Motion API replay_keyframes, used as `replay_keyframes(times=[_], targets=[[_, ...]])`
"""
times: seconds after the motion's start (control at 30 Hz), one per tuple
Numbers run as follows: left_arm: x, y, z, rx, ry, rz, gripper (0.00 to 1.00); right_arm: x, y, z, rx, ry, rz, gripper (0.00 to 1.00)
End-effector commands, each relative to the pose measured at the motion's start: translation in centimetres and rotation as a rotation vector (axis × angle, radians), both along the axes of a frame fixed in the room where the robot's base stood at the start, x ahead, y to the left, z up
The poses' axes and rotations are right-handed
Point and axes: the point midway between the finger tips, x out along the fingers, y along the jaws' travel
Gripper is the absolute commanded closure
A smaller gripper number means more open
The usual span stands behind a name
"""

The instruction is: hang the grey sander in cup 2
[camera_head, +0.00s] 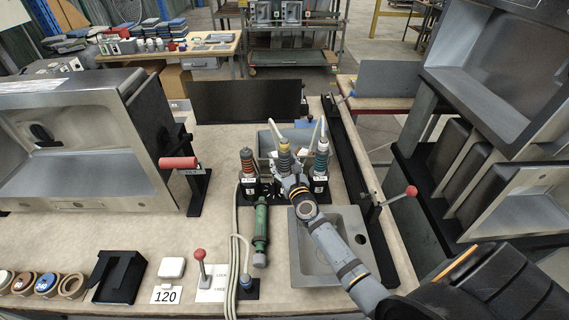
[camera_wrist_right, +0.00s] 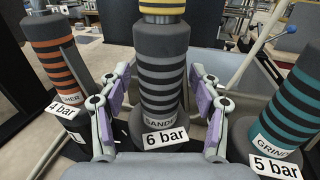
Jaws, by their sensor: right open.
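The grey sander (camera_head: 284,158) stands upright in the middle of a row of three tools in the head view. In the right wrist view the sander (camera_wrist_right: 163,70) has black bands, a yellow top, a "SANDER" label and a "6 bar" tag at its foot. My right gripper (camera_head: 290,181) is open, its purple-padded fingers (camera_wrist_right: 161,95) on either side of the sander with gaps showing. Cup labels 1 (camera_head: 249,190) and 3 (camera_head: 319,189) show under the outer tools; the middle cup is hidden behind my gripper. My left gripper is not in view.
An orange-banded tool (camera_wrist_right: 58,60) and a teal-banded tool (camera_wrist_right: 292,105) stand close on either side. A green tool (camera_head: 261,225) lies on the bench in front. A sink basin (camera_head: 302,265) lies below my right arm. Red-knobbed levers (camera_head: 199,256) stand nearby.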

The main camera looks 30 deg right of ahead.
Motion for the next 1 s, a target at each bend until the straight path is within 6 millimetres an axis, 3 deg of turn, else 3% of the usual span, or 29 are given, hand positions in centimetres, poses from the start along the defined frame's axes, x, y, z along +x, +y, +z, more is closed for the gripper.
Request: replay_keyframes(times=[0.17,0.4,0.6,1.0], targets=[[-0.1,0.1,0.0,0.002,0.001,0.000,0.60,-1.6,0.3,-0.1,0.000,0.001,0.000,0.36],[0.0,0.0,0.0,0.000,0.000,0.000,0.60,-7.4,1.2,0.0,0.000,0.001,0.000,0.36],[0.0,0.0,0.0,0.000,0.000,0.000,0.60,-10.8,1.8,0.1,0.000,-0.001,0.000,0.36],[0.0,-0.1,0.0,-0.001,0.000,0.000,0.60,-11.8,2.0,0.3,0.000,-0.004,-0.001,0.36]])
